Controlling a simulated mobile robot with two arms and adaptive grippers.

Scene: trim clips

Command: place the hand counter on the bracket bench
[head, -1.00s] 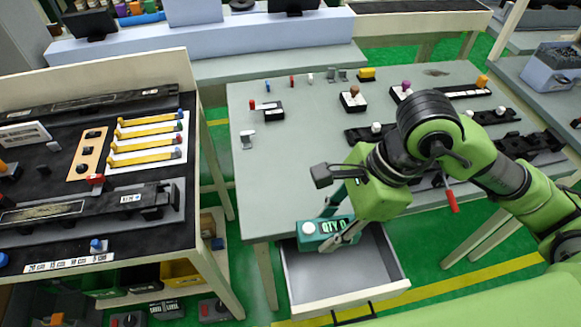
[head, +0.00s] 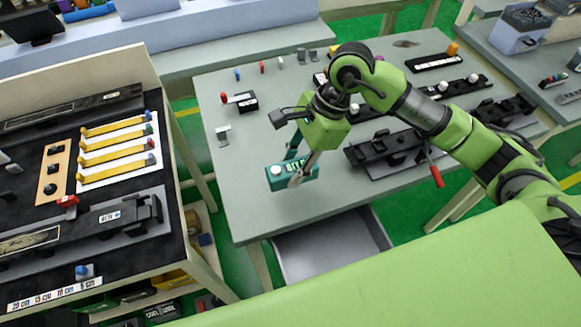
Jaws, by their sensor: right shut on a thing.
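The hand counter (head: 279,182) is a teal box with a white round knob and a display label on its front. My right gripper (head: 295,170) is shut on it. The counter is over the near left part of the grey-green bench (head: 240,205), which carries brackets and clips. I cannot tell whether its underside touches the bench top or is slightly above it. The gripper fingers hide part of the counter's right side. My left gripper is not in view.
An open, empty-looking drawer (head: 325,252) is below the bench's near edge. The bench around the counter is clear. Another worktable (head: 120,130) stands at left.

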